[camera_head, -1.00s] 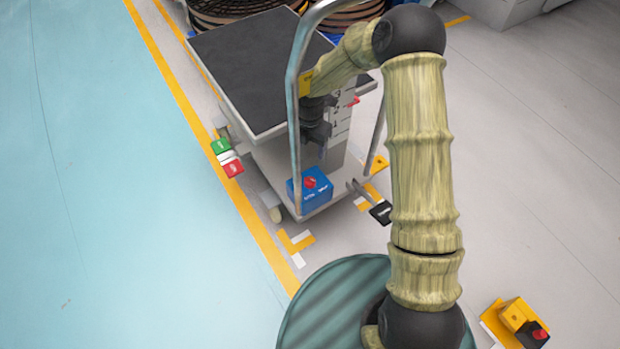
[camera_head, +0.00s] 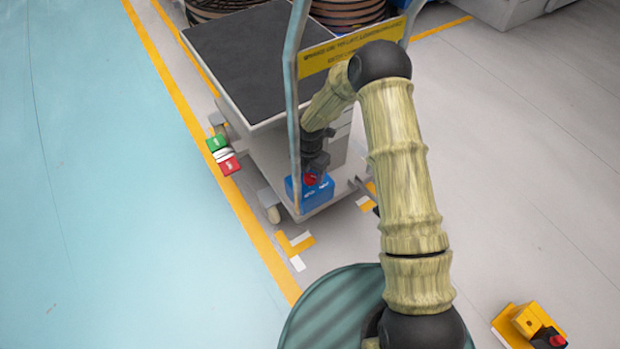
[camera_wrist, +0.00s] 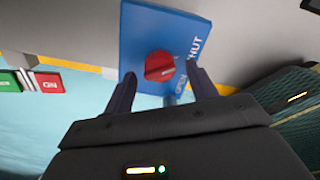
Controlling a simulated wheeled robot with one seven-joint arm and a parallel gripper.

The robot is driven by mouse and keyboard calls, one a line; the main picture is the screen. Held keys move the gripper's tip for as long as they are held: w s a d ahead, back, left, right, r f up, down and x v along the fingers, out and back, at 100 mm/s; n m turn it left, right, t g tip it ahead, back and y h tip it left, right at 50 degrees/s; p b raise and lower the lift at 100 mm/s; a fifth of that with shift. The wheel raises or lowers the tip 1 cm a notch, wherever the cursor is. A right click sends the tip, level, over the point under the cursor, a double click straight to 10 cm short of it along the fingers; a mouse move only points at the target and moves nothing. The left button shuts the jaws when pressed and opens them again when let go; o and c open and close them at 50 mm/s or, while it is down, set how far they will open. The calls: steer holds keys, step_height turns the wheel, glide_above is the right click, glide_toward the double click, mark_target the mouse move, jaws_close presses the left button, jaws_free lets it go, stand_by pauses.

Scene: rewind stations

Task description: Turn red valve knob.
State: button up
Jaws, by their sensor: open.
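The cart has a dark top (camera_head: 255,60) and a tall metal handle (camera_head: 292,100) close beside my arm. Green (camera_head: 215,142) and red (camera_head: 229,165) pedals stick out at its left. A yellow box with a red button (camera_head: 527,322) stands at lower right. The blue floor is clear.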

steer(key=shift+f, duration=0.7)
steer(key=c, duration=1)
steer(key=shift+o, duration=0.3)
steer(key=shift+r, duration=0.1)
